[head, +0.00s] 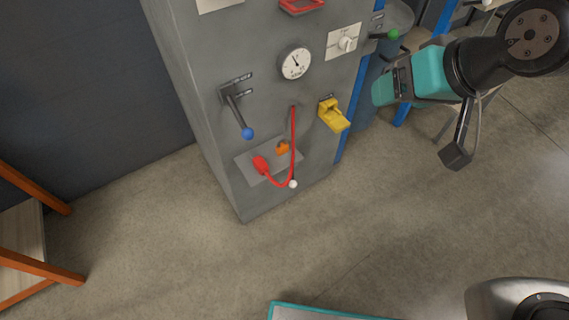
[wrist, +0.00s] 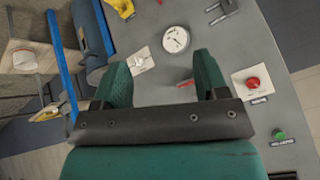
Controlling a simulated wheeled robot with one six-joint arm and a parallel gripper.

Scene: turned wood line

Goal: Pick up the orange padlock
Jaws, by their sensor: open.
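The orange padlock (head: 283,147) is small in the head view. It sits low on the grey cabinet's front, at a light grey plate (head: 250,168), just beside a red cable. The cable partly crosses in front of that area. I cannot make out the padlock in the wrist view. My gripper shows in the wrist view (wrist: 160,75) with its two green fingers spread apart and nothing between them. In the head view my teal gripper (head: 385,90) is at the upper right, right of the cabinet and well above and right of the padlock.
The grey cabinet (head: 220,120) carries a blue-knobbed lever (head: 247,132), a gauge (head: 295,63), a white knob (head: 346,43), a yellow part (head: 333,115) and a red plug (head: 261,164) on its cable. An orange-framed wooden piece (head: 40,278) stands at left. The floor before the cabinet is clear.

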